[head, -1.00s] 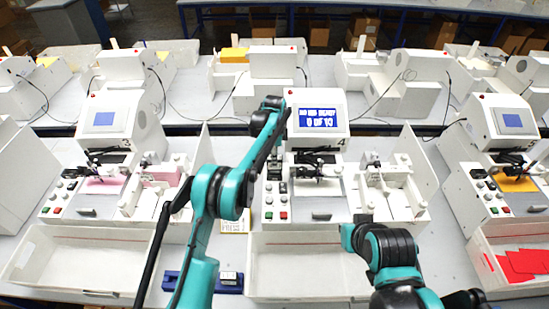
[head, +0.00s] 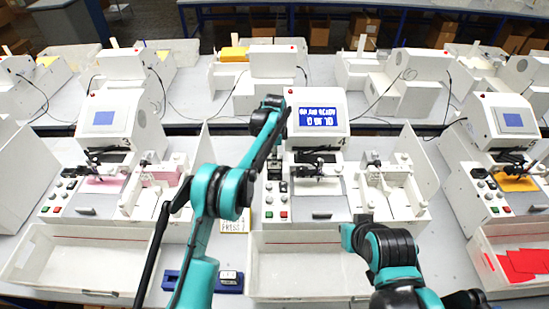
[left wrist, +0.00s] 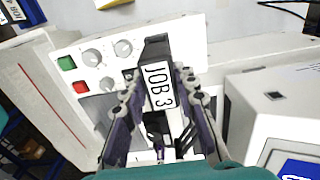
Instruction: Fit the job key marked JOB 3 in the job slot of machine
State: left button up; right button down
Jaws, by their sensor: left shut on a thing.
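The job key marked JOB 3 (left wrist: 158,85), dark with a white label, is held between the two fingers of my left gripper (left wrist: 157,97) in the left wrist view. In the head view my left gripper (head: 274,168) points down over the left control panel of the middle machine (head: 318,147), below and left of its lit screen. The job slot cannot be made out; the gripper and key cover that part of the panel. I cannot tell whether the key touches the machine. My right arm is at the lower right of the head view, and its gripper is not visible.
A blue rack (head: 174,281) with a pale piece lies on the bench front, left of the machine's empty white tray (head: 300,288). Green and red buttons (left wrist: 67,63) sit beside the key. Similar machines stand left (head: 118,117) and right (head: 508,118).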

pick_arm(q)
jog(key=shift+f+b, duration=1.2)
jog(key=shift+f, duration=0.4)
jog(key=o, duration=1.2)
jog(key=shift+c, duration=0.2)
notch_tip(320, 180, up, 12)
jog(key=shift+r, duration=0.1)
